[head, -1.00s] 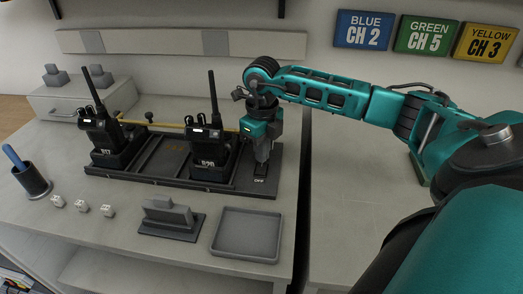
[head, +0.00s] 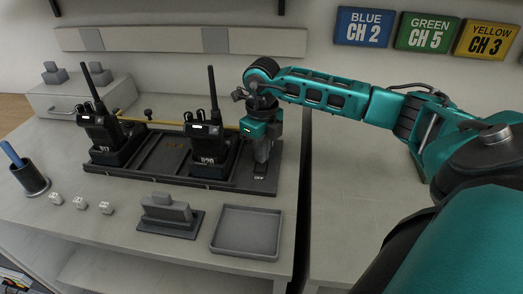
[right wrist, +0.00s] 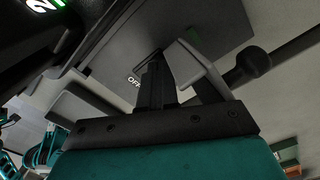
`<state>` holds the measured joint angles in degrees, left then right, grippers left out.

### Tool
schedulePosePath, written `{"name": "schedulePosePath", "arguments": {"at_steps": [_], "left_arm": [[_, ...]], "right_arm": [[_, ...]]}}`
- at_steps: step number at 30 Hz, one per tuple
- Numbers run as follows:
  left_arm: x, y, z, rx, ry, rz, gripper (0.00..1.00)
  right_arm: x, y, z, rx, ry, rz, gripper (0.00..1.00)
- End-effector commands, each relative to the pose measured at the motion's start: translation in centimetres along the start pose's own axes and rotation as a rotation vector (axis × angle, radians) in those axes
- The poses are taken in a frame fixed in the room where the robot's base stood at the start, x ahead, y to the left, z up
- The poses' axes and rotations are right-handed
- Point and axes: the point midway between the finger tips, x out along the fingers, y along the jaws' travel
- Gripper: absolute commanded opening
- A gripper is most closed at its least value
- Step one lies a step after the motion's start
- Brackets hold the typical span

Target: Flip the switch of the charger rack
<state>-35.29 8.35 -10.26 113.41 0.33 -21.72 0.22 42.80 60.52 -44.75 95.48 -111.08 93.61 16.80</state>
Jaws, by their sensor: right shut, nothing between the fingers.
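The charger rack (head: 170,157) is a long dark tray on the counter. It holds two black radios, the left one (head: 100,128) and the right one (head: 206,130), upright in their cradles. My right gripper (head: 261,170) points down at the rack's right end, with its fingers shut and empty. The fingertips are at the switch panel, just by the white OFF label (head: 259,178). In the right wrist view, the shut fingers (right wrist: 154,78) reach the panel beside the OFF label (right wrist: 133,81). The switch itself is mostly hidden by the fingers, and I cannot tell its position or contact. My left gripper is out of view.
In front of the rack are an empty grey tray (head: 247,247), a grey block on a dark base (head: 170,222) and several small white cubes (head: 80,203). A dark cup (head: 33,183) stands at left. A drawer box (head: 65,98) is behind. Channel signs hang on the wall.

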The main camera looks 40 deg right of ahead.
Motion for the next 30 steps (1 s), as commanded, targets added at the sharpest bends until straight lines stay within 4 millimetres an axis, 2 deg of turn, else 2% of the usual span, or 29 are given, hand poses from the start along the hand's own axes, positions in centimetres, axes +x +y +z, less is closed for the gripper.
{"name": "schedulePosePath", "arguments": {"at_steps": [5,30], "left_arm": [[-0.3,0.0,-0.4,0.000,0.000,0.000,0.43],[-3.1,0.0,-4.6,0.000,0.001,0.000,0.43]], "right_arm": [[-0.3,0.1,-0.2,-0.001,0.008,0.002,0.00],[-6.9,0.0,-0.1,-0.001,0.005,0.001,0.00]]}}
